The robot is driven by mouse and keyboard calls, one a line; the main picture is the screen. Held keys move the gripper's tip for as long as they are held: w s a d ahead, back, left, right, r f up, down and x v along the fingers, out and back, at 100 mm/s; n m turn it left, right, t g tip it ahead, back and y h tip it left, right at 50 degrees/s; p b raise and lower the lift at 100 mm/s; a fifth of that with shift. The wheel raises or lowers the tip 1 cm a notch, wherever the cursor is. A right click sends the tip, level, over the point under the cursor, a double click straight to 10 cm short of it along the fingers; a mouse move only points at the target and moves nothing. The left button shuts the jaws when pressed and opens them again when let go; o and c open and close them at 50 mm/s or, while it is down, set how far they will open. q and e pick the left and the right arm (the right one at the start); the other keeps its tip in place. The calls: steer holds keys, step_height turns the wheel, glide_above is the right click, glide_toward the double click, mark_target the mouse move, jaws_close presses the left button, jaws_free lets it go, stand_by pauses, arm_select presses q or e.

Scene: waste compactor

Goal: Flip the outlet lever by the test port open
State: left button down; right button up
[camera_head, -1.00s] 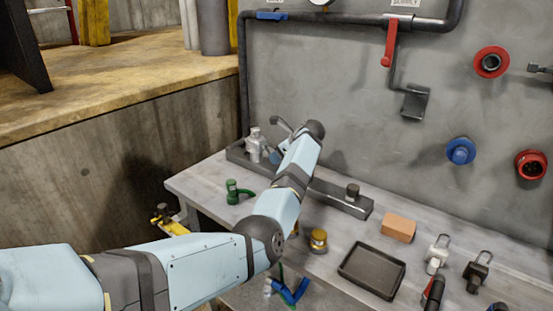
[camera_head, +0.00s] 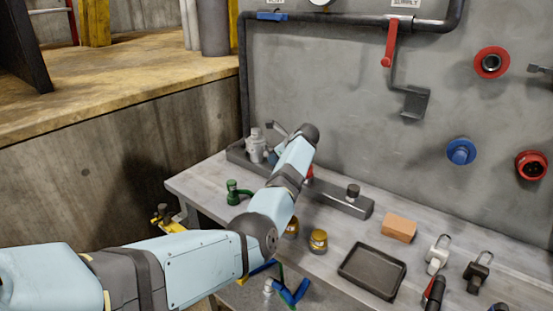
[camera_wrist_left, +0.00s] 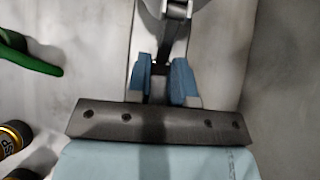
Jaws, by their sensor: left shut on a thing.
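My left gripper (camera_wrist_left: 162,82) has blue fingers close around a narrow dark piece, which looks like the end of a lever (camera_wrist_left: 160,68). A grey metal fitting (camera_wrist_left: 176,12) stands just beyond it in the left wrist view. In the head view a grey angled handle (camera_head: 280,127) shows behind my left wrist at the far left of the bench. My arm hides most of the grip there, with one blue finger (camera_head: 271,157) just showing. I cannot read any label of a test port. My right gripper is out of view.
A bottle (camera_head: 256,146) stands by the dark bench rail (camera_head: 338,198). A red lever (camera_head: 390,45) hangs from the wall pipe.

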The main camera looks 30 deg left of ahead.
arm_select(q)
steer(key=r+h, duration=0.1)
steer(key=h, duration=0.1)
steer(key=r+h, duration=0.1)
steer(key=h, duration=0.1)
steer(key=shift+d+r, duration=0.1)
steer(key=shift+d, duration=0.25)
steer(key=h, duration=0.1)
steer(key=r+h, duration=0.1)
steer(key=h, duration=0.1)
steer(key=r+h, duration=0.1)
steer(key=shift+a+g+h, duration=0.1)
steer(key=shift+g+h, duration=0.2)
steer(key=shift+h, duration=0.1)
steer(key=shift+a+r+h, duration=0.1)
steer(key=shift+r+h, duration=0.1)
steer(key=shift+h, duration=0.3)
steer(key=c, duration=1)
jaws_free()
step_height(320, 180, up, 14)
steer(key=a, duration=0.1)
steer(key=shift+a+p, duration=0.15)
steer(key=shift+p, duration=0.2)
